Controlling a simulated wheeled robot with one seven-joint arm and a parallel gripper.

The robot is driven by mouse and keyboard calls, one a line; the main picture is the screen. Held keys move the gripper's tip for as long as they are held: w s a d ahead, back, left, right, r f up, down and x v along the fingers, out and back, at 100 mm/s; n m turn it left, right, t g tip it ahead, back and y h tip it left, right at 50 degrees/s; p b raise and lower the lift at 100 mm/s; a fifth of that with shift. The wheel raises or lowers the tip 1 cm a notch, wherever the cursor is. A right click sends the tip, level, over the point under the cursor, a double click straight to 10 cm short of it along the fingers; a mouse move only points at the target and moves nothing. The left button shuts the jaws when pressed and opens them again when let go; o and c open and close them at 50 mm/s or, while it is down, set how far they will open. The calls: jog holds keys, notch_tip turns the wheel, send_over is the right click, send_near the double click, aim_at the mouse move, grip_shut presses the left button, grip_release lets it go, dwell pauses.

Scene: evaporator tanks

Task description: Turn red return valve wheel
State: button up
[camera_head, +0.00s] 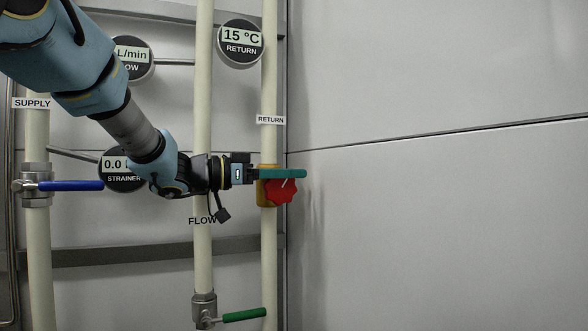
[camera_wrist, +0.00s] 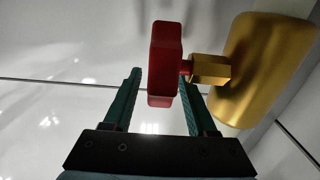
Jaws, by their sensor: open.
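The red return valve wheel (camera_head: 279,190) sits on a yellow valve body (camera_head: 264,186) on the RETURN pipe in the head view. My gripper (camera_head: 302,174) reaches in from the left, its teal fingers across the upper part of the wheel. In the wrist view the red wheel (camera_wrist: 165,55) is seen edge-on, joined by a short stem to the yellow body (camera_wrist: 270,65). My open gripper (camera_wrist: 160,74) has one finger on each side of the wheel; the right finger is on the stem side. I cannot tell whether either finger touches the wheel.
Left of the wheel are the FLOW pipe (camera_head: 203,262) with a green lever (camera_head: 244,314) and the SUPPLY pipe (camera_head: 38,265) with a blue lever (camera_head: 70,186). A 15 °C RETURN gauge (camera_head: 241,43) hangs above. The wall (camera_head: 440,220) at right is bare.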

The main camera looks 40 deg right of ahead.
jog(key=shift+x, duration=0.75)
grip_shut()
